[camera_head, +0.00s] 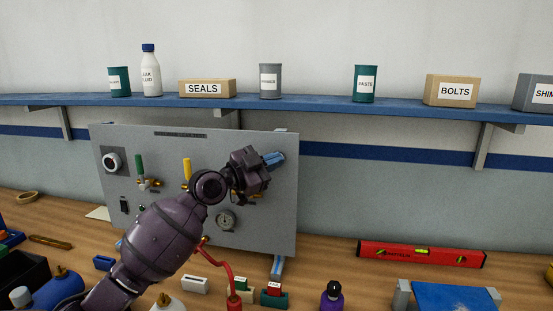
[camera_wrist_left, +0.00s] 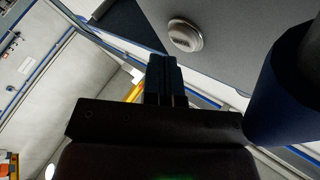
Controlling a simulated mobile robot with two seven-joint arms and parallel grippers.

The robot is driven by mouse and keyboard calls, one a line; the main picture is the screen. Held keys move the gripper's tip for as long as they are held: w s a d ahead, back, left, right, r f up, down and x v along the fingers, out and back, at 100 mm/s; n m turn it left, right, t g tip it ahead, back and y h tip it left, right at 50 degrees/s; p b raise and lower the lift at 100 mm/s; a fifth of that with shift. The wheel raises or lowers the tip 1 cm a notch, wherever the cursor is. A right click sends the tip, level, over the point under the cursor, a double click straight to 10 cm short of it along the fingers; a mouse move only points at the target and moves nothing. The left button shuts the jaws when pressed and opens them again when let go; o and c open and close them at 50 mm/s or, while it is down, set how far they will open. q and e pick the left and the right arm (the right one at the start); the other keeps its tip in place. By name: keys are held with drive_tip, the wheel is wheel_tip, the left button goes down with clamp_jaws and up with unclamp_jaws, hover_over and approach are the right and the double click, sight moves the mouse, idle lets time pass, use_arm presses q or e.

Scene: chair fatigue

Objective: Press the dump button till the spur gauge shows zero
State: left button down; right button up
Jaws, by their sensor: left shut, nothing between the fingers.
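A grey upright panel (camera_head: 270,215) stands on the bench. A small round dial (camera_head: 226,219) is low on its middle, partly beside my arm; its reading is too small to tell. A larger round white-rimmed fitting with a dark centre (camera_head: 112,160) is at upper left. My left gripper (camera_head: 276,158) is in front of the panel's upper right, its blue fingers shut and empty. In the left wrist view, the closed fingers (camera_wrist_left: 165,62) are below a round silver disc (camera_wrist_left: 184,35) on a grey surface, with a gap in the picture. I cannot tell which part is the dump button. My right gripper is out of view.
A green lever (camera_head: 139,165) and a yellow lever (camera_head: 187,170) stick out from the panel. A red hose (camera_head: 222,263) rises before it. A blue shelf (camera_head: 310,103) with cans and boxes runs above. A red level (camera_head: 420,254) lies on the bench at right.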

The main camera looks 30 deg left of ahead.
use_arm(q)
drive_tip(key=shift+w+a+r, duration=0.2)
drive_tip(key=shift+a+r, duration=0.15)
drive_tip(key=shift+r, duration=0.05)
drive_tip(key=shift+f+b, duration=0.15)
drive_tip(key=shift+b, duration=0.15)
drive_tip(key=shift+s, duration=0.1)
drive_tip(key=s, duration=0.1)
drive_tip(key=s+d+p, duration=0.1)
drive_tip(key=s+f+p, duration=0.1)
drive_tip(key=s, duration=0.1)
drive_tip(key=shift+d, duration=0.15)
idle(0.3)
drive_tip(key=shift+f, duration=0.1)
idle(0.6)
